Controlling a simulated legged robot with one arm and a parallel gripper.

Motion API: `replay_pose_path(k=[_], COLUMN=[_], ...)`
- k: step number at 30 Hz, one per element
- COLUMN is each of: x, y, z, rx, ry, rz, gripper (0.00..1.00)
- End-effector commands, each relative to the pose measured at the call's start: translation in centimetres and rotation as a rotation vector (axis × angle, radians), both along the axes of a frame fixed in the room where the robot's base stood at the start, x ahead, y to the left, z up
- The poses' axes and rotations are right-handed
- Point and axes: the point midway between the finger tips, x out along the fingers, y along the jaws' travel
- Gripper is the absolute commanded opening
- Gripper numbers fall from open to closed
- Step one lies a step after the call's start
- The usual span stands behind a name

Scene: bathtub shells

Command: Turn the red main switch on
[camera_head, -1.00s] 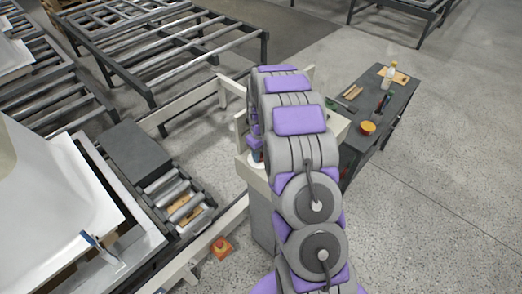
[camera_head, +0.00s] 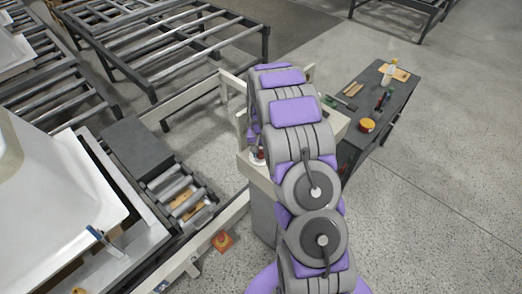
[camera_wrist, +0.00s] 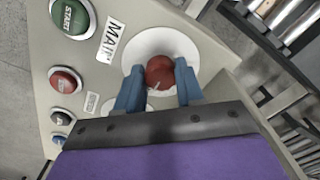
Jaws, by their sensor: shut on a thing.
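The red main switch (camera_wrist: 160,71) is a round red knob on a white disc, next to a label reading "MAI…" in the wrist view. My gripper (camera_wrist: 158,88) has its two blue fingers on either side of the knob and is shut on it. In the head view my grey and purple arm covers most of the control box (camera_head: 262,205), and a small red spot shows at the switch (camera_head: 260,154).
On the panel (camera_wrist: 95,60) sit a green START button (camera_wrist: 70,17), a red button (camera_wrist: 64,80) and a blue button (camera_wrist: 61,118). A dark table (camera_head: 385,115) with small items stands at right. Roller conveyors (camera_head: 175,195) lie at left.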

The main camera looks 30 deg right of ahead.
Motion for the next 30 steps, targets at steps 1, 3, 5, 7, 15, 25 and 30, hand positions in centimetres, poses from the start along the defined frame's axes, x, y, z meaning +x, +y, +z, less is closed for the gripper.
replay_pose_path(k=[1,3,5,7,15,25,30], x=[0.38,0.4,0.41,0.43,0.44,0.23,0.1], y=[-0.09,-0.09,-0.09,-0.08,-0.08,-0.04,-0.02], z=[0.27,0.27,0.27,0.27,0.28,0.22,0.17], rx=[-0.003,-0.003,-0.003,-0.003,-0.003,-0.002,-0.001], ry=[-0.012,-0.012,-0.012,-0.013,-0.013,-0.009,-0.006], rz=[-0.012,-0.025,-0.033,-0.039,-0.042,-0.041,-0.04], gripper=[0.07,0.07,0.07,0.07,0.07,0.58,0.63])
